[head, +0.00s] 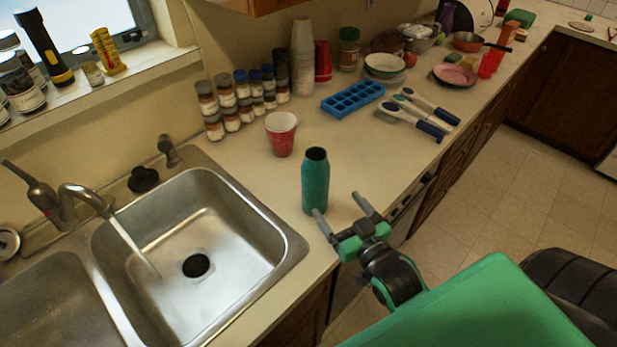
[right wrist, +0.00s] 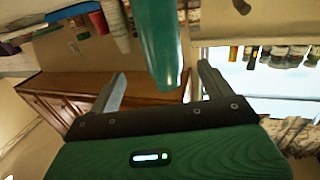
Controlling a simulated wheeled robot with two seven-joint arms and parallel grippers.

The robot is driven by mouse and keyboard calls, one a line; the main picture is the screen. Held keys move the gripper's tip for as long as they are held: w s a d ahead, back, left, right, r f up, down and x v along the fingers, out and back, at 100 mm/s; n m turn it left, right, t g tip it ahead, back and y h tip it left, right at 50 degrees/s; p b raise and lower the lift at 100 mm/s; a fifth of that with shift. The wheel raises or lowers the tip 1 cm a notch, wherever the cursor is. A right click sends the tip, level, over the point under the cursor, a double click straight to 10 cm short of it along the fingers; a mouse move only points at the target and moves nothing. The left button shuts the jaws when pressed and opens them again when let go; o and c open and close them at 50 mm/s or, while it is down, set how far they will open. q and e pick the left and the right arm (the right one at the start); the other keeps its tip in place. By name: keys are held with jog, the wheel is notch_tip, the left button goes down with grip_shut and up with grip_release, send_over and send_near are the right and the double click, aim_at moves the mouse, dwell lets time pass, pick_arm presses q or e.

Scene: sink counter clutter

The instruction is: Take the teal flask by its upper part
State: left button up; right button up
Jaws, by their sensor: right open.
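The teal flask (head: 315,182) stands upright on the counter just right of the sink, its dark open mouth facing up. My right gripper (head: 341,213) is open beside the flask's lower right side in the head view. One finger appears close to the flask's base, but I cannot tell whether it touches. In the right wrist view the flask (right wrist: 158,45) hangs down from the top edge, and its end lies between the two spread fingers of my right gripper (right wrist: 160,82). Nothing is gripped. My left gripper is not in view.
A red cup (head: 281,134) stands behind the flask. A blue ice tray (head: 353,98) and utensils (head: 418,115) lie farther back. The sink basin (head: 200,225) is at left. Several spice jars (head: 228,103) line the wall. The counter's front edge is near the gripper.

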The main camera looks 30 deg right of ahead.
aim_at(323, 185)
jog(key=w, duration=0.1)
jog(key=w+p, duration=0.1)
jog(key=w, duration=0.2)
jog(key=shift+w+a+r+p, duration=0.1)
jog(key=shift+w+r+p, duration=0.2)
jog(key=shift+w, duration=0.1)
jog(key=w, duration=0.2)
jog(key=shift+w+f+p, duration=0.15)
jog(key=shift+w+p, duration=0.2)
jog(key=shift+w, duration=0.05)
jog(key=shift+w+a+p, duration=0.1)
jog(key=shift+w+p, duration=0.2)
jog(key=shift+w, duration=0.05)
jog(key=w+p, duration=0.1)
jog(key=w, duration=0.2)
jog(key=shift+w+a+p, duration=0.15)
jog(key=shift+w+p, duration=0.1)
jog(key=shift+p, duration=0.1)
jog(key=shift+w, duration=0.45)
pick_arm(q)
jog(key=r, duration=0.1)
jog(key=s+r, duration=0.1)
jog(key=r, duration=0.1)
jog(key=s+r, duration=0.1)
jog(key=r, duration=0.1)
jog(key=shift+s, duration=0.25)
pick_arm(e)
jog(key=c, duration=1.2)
